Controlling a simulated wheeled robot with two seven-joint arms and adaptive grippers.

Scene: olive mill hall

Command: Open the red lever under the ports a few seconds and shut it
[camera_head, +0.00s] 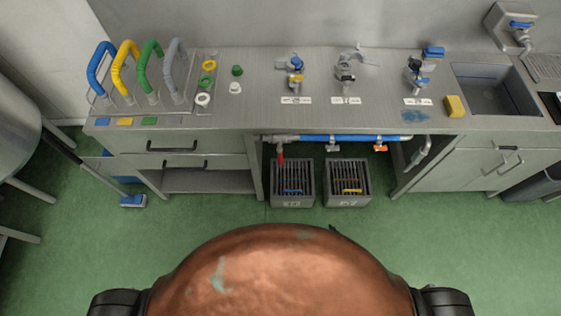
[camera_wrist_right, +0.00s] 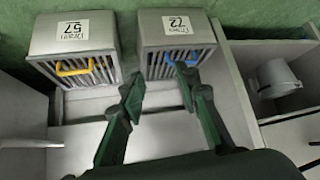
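The red lever (camera_head: 280,153) hangs down from the left part of the pipe under the bench, above the left grated box, in the head view. The blue pipe (camera_head: 345,137) runs to its right and carries other small fittings, one with an orange handle (camera_head: 380,149). I cannot make out the lever in the right wrist view. My right gripper (camera_wrist_right: 160,85) is open and empty in that view, its two dark green fingers apart in front of the grated boxes. Neither gripper shows in the head view, and my left gripper is in no view.
Two grey grated boxes, one with a blue piece (camera_head: 293,178) and one with a yellow piece (camera_head: 347,175), stand on the floor below the pipe. The bench (camera_head: 250,118) overhangs them, with drawers left and a cabinet right. Green floor in front is clear.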

